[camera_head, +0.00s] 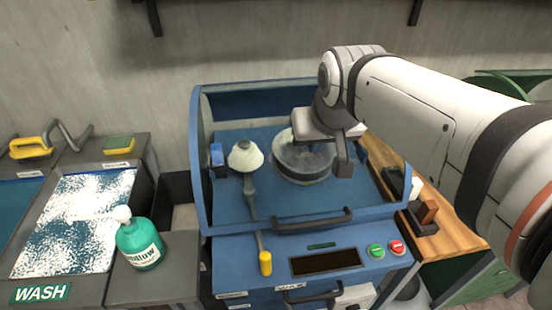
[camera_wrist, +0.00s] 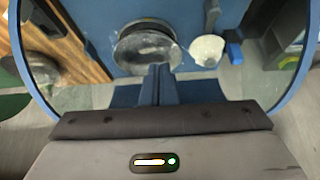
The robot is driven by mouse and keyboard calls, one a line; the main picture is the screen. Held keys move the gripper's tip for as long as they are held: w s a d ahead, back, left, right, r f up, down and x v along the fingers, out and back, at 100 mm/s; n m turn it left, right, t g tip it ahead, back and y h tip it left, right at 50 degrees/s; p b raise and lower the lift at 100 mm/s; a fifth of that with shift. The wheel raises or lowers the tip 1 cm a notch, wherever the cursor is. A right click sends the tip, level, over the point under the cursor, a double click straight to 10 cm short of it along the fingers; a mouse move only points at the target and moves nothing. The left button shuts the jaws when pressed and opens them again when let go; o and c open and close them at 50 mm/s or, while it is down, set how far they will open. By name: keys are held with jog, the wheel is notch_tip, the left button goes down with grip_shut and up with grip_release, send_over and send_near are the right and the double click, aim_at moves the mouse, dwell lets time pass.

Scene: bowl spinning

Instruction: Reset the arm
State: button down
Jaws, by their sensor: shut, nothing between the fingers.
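My gripper (camera_head: 343,158) is at the end of my white arm, which reaches in from the right over the blue machine (camera_head: 230,205). Its fingers are together and hold nothing. In the wrist view, the shut fingers (camera_wrist: 160,84) point toward a grey round bowl (camera_wrist: 150,48) on the machine's blue deck. In the head view the bowl (camera_head: 304,160) sits behind and left of the fingers, partly covered by my wrist. I cannot tell from the pictures whether the fingers touch it; they look apart from it.
A white domed tool (camera_head: 246,156) stands left of the bowl. The machine has a front handle (camera_head: 313,218), a green button (camera_head: 376,251) and a red button (camera_head: 397,247). A yellow-handled lever (camera_head: 265,262) is at the front. A green bottle (camera_head: 139,243) stands by the wash sink at left.

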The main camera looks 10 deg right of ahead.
jog(key=shift+r, duration=0.15)
jog(key=s+f+g, duration=0.3)
jog(key=s+f, duration=0.4)
jog(key=f, duration=0.3)
jog(key=shift+s+d, duration=0.25)
jog(key=shift+s, duration=0.05)
dwell(1.1)
